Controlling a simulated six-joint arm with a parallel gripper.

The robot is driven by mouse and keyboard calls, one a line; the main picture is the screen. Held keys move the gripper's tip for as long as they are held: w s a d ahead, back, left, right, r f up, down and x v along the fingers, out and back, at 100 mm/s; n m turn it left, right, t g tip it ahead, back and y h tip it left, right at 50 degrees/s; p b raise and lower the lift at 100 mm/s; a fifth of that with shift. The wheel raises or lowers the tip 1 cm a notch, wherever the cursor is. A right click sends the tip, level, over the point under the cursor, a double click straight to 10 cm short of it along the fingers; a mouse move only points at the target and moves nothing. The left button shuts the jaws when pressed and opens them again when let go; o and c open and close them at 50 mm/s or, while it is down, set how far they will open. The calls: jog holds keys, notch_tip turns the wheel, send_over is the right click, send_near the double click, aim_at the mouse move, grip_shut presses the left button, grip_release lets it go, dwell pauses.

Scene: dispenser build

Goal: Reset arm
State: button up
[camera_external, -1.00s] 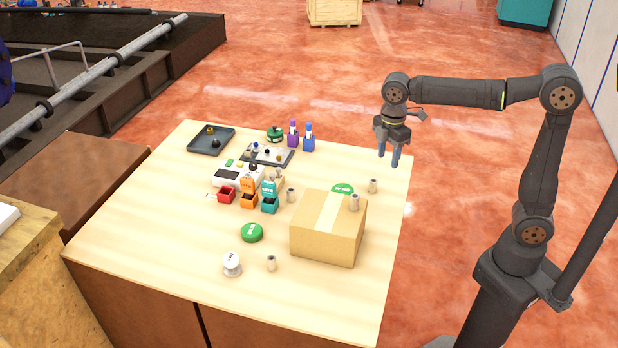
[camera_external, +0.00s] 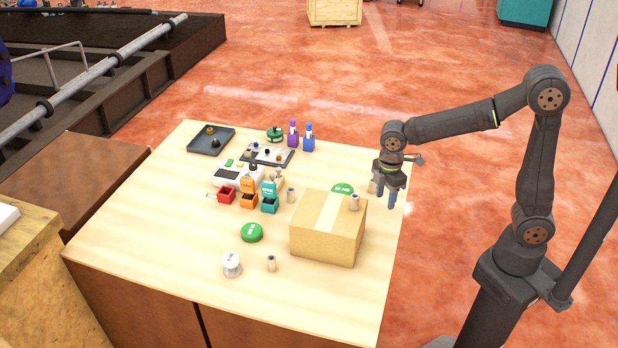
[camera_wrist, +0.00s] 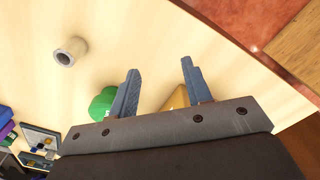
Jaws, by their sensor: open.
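My gripper (camera_external: 386,197) hangs over the right edge of the table (camera_external: 180,262), fingers pointing down, beside the right side of the cardboard box (camera_external: 312,240). In the wrist view my gripper (camera_wrist: 158,82) has its two fingers apart with nothing between them. A grey cylinder (camera_wrist: 71,51) stands on the table left of the fingers there.
Red, orange and teal containers (camera_external: 270,204) stand mid-table. A dark tray (camera_external: 211,141) lies at the far left. The table's front right is clear.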

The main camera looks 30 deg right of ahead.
jog(key=a+f, duration=0.1)
jog(key=s+a+f, duration=0.1)
jog(key=shift+a+f, duration=0.2)
jog(key=shift+a, duration=0.15)
jog(key=shift+f, duration=0.5)
